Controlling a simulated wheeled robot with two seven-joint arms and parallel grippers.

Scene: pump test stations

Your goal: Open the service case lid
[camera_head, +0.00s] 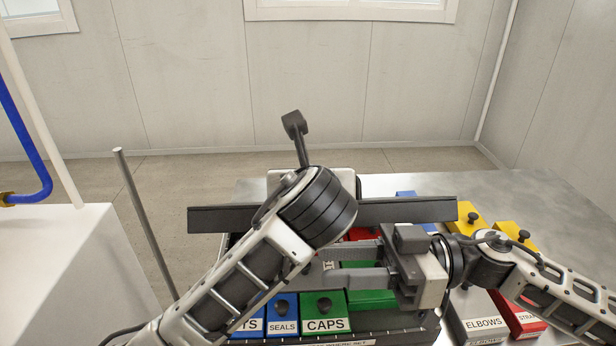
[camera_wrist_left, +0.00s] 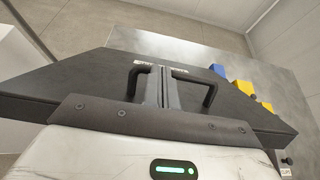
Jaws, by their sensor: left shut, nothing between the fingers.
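The service case (camera_head: 390,338) stands open on the table, with boxes marked SEALS (camera_head: 283,316) and CAPS (camera_head: 323,314) inside. Its dark lid (camera_head: 225,218) is raised and seen nearly edge-on in the head view. In the left wrist view the lid's broad face (camera_wrist_left: 95,78) and its black handle (camera_wrist_left: 209,95) show. My left gripper (camera_wrist_left: 161,72) is shut, its fingers together at the middle of the handle; contact is unclear. In the head view my left wrist hides those fingers. My right gripper (camera_head: 325,267) is open above the boxes, fingers pointing left.
Boxes marked ELBOWS (camera_head: 484,324) and STRAPS (camera_head: 526,317) sit on the metal table (camera_head: 545,205) at right, with yellow boxes (camera_head: 471,219) behind. A grey post (camera_head: 146,220) and a white block (camera_head: 70,265) stand left. The table's far right is clear.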

